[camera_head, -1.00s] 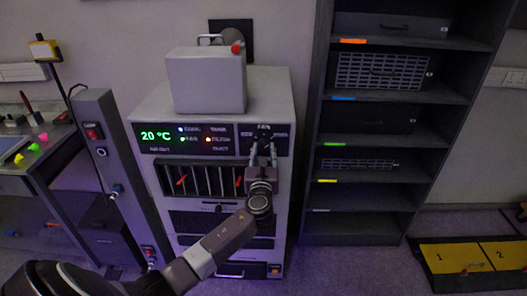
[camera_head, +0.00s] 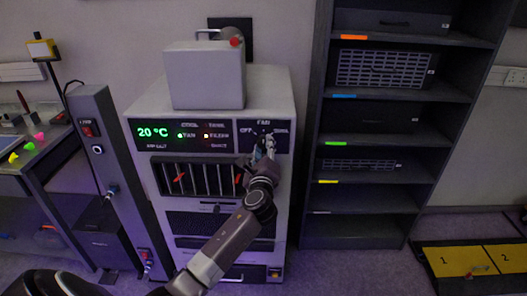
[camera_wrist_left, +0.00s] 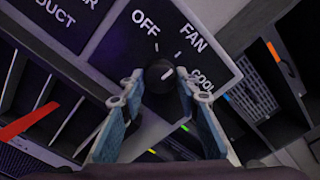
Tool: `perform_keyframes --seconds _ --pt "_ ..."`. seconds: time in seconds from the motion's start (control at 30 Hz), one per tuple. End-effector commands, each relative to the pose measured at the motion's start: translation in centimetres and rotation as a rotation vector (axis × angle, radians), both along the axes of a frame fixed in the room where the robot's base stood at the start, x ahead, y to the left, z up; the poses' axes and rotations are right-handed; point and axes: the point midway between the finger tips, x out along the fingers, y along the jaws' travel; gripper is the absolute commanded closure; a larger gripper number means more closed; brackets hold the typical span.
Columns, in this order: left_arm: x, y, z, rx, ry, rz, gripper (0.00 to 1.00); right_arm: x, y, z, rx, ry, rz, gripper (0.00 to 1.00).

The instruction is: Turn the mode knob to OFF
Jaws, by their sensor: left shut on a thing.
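The mode knob (camera_wrist_left: 158,74) is a small dark round knob on a black panel, with the labels OFF, FAN and COOL around it in the left wrist view. Its pointer cannot be made out. My left gripper (camera_wrist_left: 158,92) is shut on the knob, one finger on each side. In the head view my left gripper (camera_head: 264,143) reaches the panel (camera_head: 280,146) at the upper right of the white unit's front and largely hides the knob. My right gripper is not in view.
A grey box (camera_head: 206,78) stands on top of the white unit (camera_head: 284,100). A dark shelf rack (camera_head: 311,150) stands close on the right, and a grey post (camera_head: 100,130) on the left. Slots with red tabs (camera_head: 200,179) lie below the display.

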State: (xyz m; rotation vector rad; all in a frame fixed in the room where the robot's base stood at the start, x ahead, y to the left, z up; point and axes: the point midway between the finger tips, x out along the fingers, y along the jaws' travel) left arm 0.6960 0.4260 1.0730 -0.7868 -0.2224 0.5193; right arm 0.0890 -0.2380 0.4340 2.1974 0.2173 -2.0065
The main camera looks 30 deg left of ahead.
Motion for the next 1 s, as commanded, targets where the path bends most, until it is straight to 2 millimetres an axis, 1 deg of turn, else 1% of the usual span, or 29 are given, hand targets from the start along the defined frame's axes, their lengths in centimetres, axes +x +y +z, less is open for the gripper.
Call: perform_keyframes --seconds 0.03,0.6,0.8,1.0 --pt "0.0 -0.1 -0.3 -0.040 -0.024 -0.001 0.94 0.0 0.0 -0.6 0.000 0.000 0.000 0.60" --pt "0.0 -0.1 -0.2 -0.498 -0.304 0.000 0.94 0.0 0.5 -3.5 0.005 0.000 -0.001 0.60" --pt "0.0 -0.1 -0.1 -0.634 -0.386 0.000 0.94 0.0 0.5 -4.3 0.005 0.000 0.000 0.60" --pt "0.0 -0.1 0.0 -0.732 -0.447 0.000 0.94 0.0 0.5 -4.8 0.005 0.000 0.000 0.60"
